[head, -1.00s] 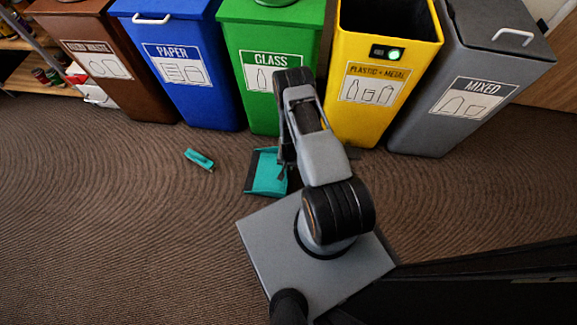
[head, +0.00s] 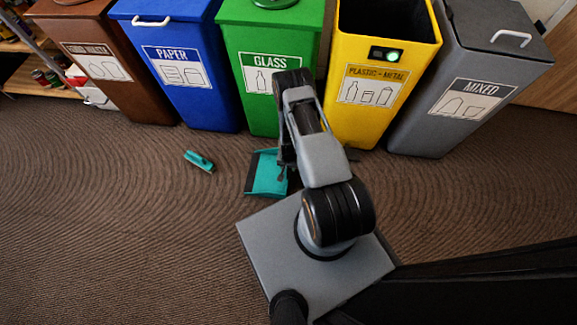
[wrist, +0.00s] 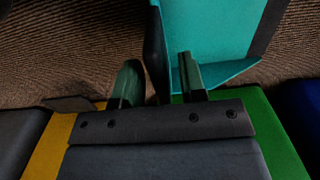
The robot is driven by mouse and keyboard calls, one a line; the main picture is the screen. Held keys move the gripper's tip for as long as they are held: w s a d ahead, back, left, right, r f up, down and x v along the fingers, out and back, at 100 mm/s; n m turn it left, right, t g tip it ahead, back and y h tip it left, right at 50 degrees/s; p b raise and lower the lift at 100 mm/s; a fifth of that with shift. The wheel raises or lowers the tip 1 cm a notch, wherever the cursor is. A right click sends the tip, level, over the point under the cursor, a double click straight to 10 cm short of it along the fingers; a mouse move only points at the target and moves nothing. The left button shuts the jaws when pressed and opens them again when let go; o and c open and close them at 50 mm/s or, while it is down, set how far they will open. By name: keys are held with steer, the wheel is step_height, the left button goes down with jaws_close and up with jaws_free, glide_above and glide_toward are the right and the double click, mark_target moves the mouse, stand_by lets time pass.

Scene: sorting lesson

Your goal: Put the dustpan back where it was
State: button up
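The teal dustpan (head: 267,175) with a dark lip lies on the carpet in front of the green bin. In the wrist view its teal pan (wrist: 215,30) fills the upper right, and a dark part of it (wrist: 155,45) comes down between my fingers. My gripper (wrist: 158,75) is open, with one finger on each side of this dark part. A narrow gap seems to show, so I see no clear grip. In the head view my arm hides the dustpan's right end and most of my gripper.
A small teal brush-like thing (head: 199,161) lies on the carpet to the left. Brown (head: 110,60), blue (head: 185,60), green (head: 262,40), yellow (head: 375,80) and grey (head: 460,90) bins stand in a row behind.

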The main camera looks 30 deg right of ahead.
steer(key=w+a+r+n+t+p, duration=0.1)
steer(key=w+a+r+n+p, duration=0.1)
steer(key=r, duration=1.7)
steer(key=w+a+r+n+p, duration=0.1)
steer(key=w+r+p, duration=0.1)
steer(key=r, duration=1.7)
steer(key=s+a+r+n+t, duration=0.1)
steer(key=s+a+r+n, duration=0.1)
steer(key=s+r, duration=0.5)
steer(key=s+a+r+n, duration=0.2)
steer(key=s+r, duration=0.5)
steer(key=r, duration=0.4)
steer(key=shift+s+a+r+t, duration=0.15)
steer(key=shift+a+r+t, duration=0.15)
steer(key=shift+a+t, duration=0.15)
